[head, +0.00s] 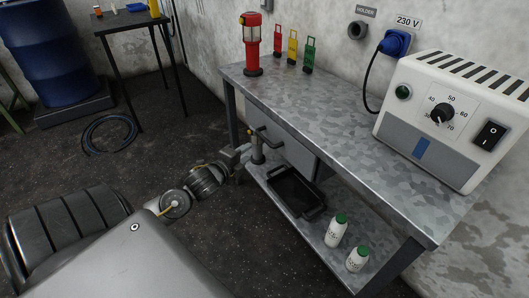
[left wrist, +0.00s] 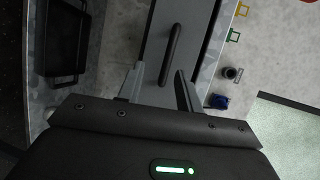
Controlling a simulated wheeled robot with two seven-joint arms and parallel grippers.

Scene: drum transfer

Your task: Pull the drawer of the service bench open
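The service bench (head: 345,128) has a grey metal top and a grey drawer (head: 297,153) under it, its front about flush with the bench edge. The dark bar handle (head: 268,138) is on the drawer front. My left gripper (head: 243,156) is in front of the drawer, close to the handle. My right gripper is not in view.
The lower shelf holds a black tray (head: 296,191) and two white bottles (head: 336,230) with green caps. A blue drum (head: 45,55) stands at the left. Floor before the bench is clear.

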